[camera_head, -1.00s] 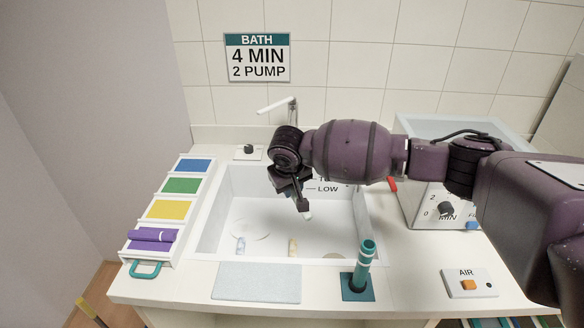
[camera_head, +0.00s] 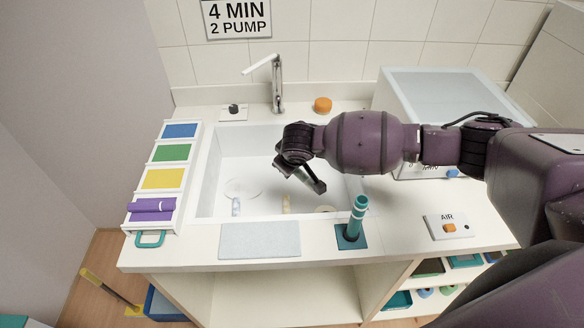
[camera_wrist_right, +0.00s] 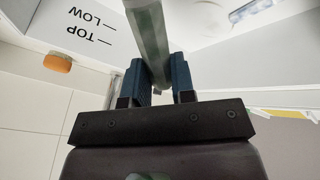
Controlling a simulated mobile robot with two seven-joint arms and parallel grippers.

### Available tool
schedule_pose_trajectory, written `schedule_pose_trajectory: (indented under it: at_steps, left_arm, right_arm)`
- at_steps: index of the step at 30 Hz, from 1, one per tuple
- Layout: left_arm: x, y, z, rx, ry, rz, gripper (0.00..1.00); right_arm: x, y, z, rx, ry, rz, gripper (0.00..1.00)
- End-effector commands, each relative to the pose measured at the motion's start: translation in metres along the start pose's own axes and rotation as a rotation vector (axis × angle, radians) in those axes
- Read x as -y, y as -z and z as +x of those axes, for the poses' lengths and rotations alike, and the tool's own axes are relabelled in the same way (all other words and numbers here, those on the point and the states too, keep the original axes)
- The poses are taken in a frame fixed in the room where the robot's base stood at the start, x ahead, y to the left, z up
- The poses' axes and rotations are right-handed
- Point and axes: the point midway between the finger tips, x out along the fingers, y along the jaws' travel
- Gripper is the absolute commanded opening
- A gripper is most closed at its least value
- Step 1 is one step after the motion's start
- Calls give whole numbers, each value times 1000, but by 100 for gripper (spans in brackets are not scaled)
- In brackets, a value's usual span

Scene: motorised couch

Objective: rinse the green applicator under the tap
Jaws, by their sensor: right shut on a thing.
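My right gripper (camera_head: 308,182) reaches in from the right over the white sink (camera_head: 205,195). It is shut on a slim pale grey-green rod (camera_wrist_right: 148,32), which looks like the green applicator. In the wrist view the rod passes between the two dark blue fingers of the right gripper (camera_wrist_right: 161,78). In the head view only a short greenish part of the applicator (camera_head: 303,176) shows at the fingers. The tap (camera_head: 277,85) stands behind the sink, its spout pointing left, behind and left of the gripper. I cannot make out any water flow. My left gripper is not in view.
A black knob (camera_head: 234,109) and an orange knob (camera_head: 322,104) flank the tap. A teal cylinder (camera_head: 357,215) stands upright at the sink's front right. Small bluish and yellowish pieces lie in the sink. A purple roll (camera_head: 151,205) lies left; an AIR box (camera_head: 449,226) sits right.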

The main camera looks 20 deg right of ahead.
Motion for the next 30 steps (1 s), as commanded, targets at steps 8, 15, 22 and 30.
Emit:
schedule_pose_trajectory:
  at_steps: [8, 15, 22, 30]
  left_arm:
    - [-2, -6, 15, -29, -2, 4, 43]
    - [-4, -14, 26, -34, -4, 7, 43]
    - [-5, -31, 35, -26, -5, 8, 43]
    - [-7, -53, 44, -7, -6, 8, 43]
  right_arm:
    - [-10, 14, 18, -2, -1, 1, 0]
    - [-17, 24, 27, -1, -2, 1, 0]
    - [-24, 32, 38, 1, -1, 2, 0]
    - [-31, 42, 47, 0, -1, 1, 0]
